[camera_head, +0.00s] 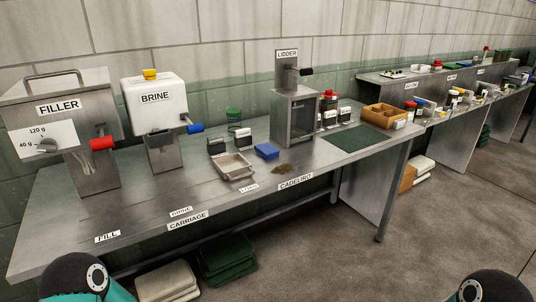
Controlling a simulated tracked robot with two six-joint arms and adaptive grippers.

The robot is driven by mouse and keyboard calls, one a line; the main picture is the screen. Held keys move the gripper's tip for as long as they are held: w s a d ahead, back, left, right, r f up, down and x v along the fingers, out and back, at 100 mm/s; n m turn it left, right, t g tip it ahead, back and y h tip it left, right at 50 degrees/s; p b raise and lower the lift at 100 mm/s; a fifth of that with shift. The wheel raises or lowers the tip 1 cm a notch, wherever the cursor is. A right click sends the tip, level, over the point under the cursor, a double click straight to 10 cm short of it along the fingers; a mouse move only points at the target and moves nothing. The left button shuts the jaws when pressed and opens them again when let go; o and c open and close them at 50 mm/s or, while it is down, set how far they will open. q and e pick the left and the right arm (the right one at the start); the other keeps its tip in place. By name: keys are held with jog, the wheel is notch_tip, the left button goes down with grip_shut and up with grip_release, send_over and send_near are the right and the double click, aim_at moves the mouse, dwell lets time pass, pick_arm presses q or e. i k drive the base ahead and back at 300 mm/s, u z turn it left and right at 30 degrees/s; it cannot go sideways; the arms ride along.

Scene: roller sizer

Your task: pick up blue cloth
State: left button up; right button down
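The blue cloth (267,151) looks like a small folded pad. It lies flat on the steel bench (150,205), in front of the lidder (294,118) and just right of a shallow metal tray (232,166). A brown smear or small pile (284,169) is on the bench close to its front right. Only rounded black and teal parts of my arms show at the bottom left and bottom right corners. Neither of my grippers is in view, and nothing of mine is near the cloth.
The filler (62,120) and the brine unit (155,95) stand at the left. Small dark containers (217,147) are behind the tray. A green mat (354,139) and a wooden box (384,115) are at the right. The bench front around the labels is mostly clear.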

aim_at(267, 152)
jog(key=z, duration=0.4)
jog(key=i, duration=1.3)
jog(key=u, duration=0.45)
